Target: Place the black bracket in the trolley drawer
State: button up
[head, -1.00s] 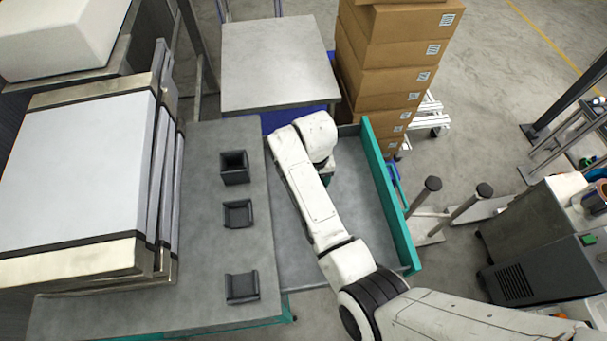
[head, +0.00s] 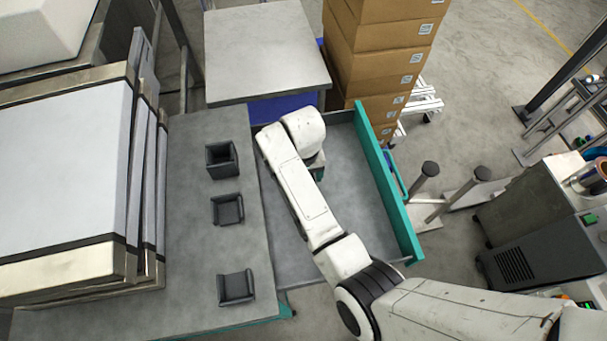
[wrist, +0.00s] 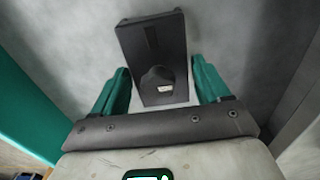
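A black bracket (wrist: 152,38) appears to lie on the grey floor of the open trolley drawer in the wrist view. The teal fingers of my gripper (wrist: 160,68) are apart, one on each side of the bracket's near end, with a gap visible on both sides. In the head view the drawer (head: 388,185) is pulled out, with its teal front at the right. My gripper (head: 318,172) is low inside it, mostly hidden by my arm, which also hides that bracket. Three more black brackets stand on the trolley top: far (head: 222,160), middle (head: 228,209) and near (head: 236,287).
Large framed panels (head: 65,170) lean at the left of the trolley top. A grey-topped table (head: 265,55) and stacked cardboard boxes (head: 385,55) stand beyond the drawer. Posts on a stand (head: 425,180) are close to the drawer's right side. The drawer's right part is clear.

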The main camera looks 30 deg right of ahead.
jog(key=shift+o, duration=1.1)
jog(key=shift+r, duration=0.15)
notch_tip(320, 180, up, 12)
